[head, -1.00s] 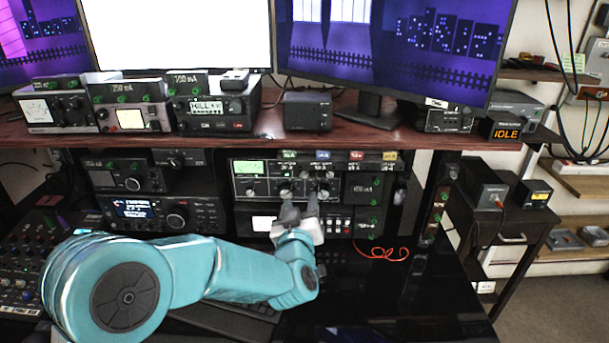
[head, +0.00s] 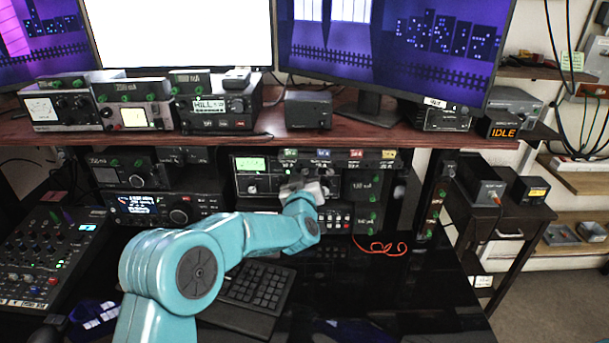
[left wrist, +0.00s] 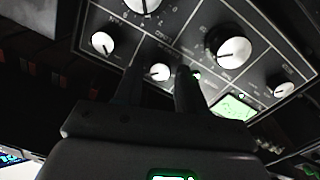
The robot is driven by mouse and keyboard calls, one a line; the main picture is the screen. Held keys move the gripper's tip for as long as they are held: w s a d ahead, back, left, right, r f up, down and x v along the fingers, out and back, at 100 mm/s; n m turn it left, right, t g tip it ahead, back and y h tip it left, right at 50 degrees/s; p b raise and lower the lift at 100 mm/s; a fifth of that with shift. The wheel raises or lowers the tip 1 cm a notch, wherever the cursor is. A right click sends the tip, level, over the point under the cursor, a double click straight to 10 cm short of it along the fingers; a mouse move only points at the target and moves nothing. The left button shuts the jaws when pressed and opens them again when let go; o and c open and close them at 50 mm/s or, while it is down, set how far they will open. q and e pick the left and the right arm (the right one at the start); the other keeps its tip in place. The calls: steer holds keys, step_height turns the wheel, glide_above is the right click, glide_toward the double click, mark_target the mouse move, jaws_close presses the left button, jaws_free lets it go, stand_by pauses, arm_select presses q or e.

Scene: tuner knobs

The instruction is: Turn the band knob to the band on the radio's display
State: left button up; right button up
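The radio panel (head: 252,187) with a lit green display (head: 251,165) stands under the shelf; its band writing is too small to read. In the left wrist view the panel shows tilted, with several white-capped knobs and the green display (left wrist: 233,107). My left gripper (head: 312,188) is in front of the panel and hides part of it. In the left wrist view its two dark fingers (left wrist: 159,85) are apart, with a small white-capped knob (left wrist: 160,71) in the gap between the tips. I cannot tell whether they touch it. Which knob is the band knob is not readable.
A second radio with a blue display (head: 140,204) stands to the left. A mixer (head: 45,255) and a keyboard (head: 258,286) lie on the black desk. A red cable (head: 382,247) lies below the panel's right side. The shelf (head: 350,130) overhangs the panel.

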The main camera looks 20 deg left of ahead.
arm_select(q)
jaws_close()
steer(key=shift+f+n+b, duration=0.15)
steer(key=shift+n+b, duration=0.15)
steer(key=shift+b, duration=0.35)
steer(key=n+b, duration=0.9)
steer(key=b, duration=0.2)
steer(key=shift+f, duration=0.1)
steer(key=n+b, duration=0.3)
steer(key=n, duration=0.1)
steer(key=n+b, duration=0.2)
steer(key=n, duration=0.1)
steer(key=shift+n+y, duration=0.4)
steer(key=n+b, duration=0.2)
steer(key=n, duration=0.2)
steer(key=shift+r+b, duration=0.2)
steer(key=shift+b, duration=0.1)
steer(key=shift+r+n+b, duration=0.1)
steer(key=shift+n+b, duration=0.35)
steer(key=shift+n, duration=1.35)
